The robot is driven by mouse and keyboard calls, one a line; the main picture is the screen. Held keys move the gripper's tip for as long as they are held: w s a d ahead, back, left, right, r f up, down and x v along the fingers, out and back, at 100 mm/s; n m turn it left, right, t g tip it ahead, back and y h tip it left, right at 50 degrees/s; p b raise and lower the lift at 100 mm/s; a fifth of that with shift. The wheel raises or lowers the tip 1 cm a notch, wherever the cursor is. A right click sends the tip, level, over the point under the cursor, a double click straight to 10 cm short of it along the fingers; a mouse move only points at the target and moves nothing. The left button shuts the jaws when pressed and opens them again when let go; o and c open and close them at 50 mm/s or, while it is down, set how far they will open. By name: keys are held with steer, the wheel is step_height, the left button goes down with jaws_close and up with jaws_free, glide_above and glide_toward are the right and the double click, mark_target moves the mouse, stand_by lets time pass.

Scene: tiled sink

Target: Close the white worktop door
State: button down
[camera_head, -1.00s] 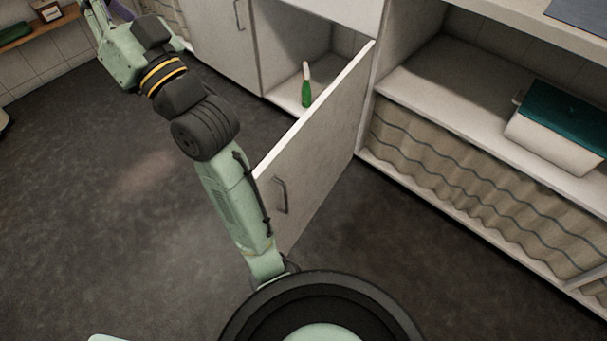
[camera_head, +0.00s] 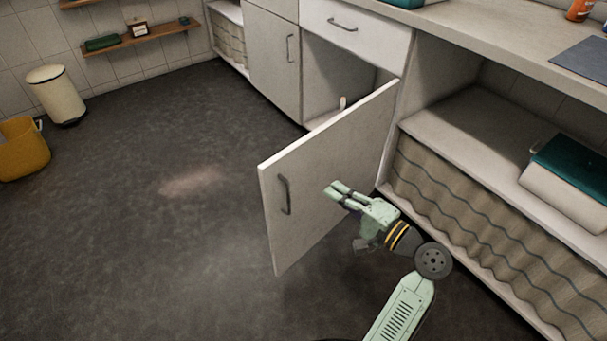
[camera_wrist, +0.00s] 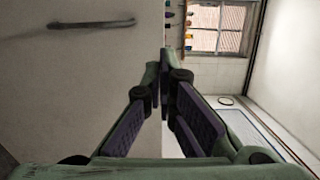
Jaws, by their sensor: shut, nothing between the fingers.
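The white worktop door (camera_head: 330,165) stands wide open, swung out from the cabinet under the worktop. Its grey bar handle (camera_head: 285,195) is on the outer face near the free edge. My gripper (camera_head: 332,188) is in front of that outer face, to the right of the handle, with its fingers shut and empty. In the wrist view the door (camera_wrist: 80,90) fills the left side, with the handle (camera_wrist: 90,24) at the upper left. The fingertips (camera_wrist: 164,62) appear close to the door; I cannot tell whether they touch it.
The open cabinet (camera_head: 335,85) holds a bottle whose top (camera_head: 342,102) shows above the door. A closed drawer (camera_head: 355,30) is above. An open shelf with a teal-lidded box (camera_head: 570,175) is at the right.

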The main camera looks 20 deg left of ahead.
mark_target(285, 158)
steer(key=p+x, duration=0.2)
steer(key=x, duration=1.2)
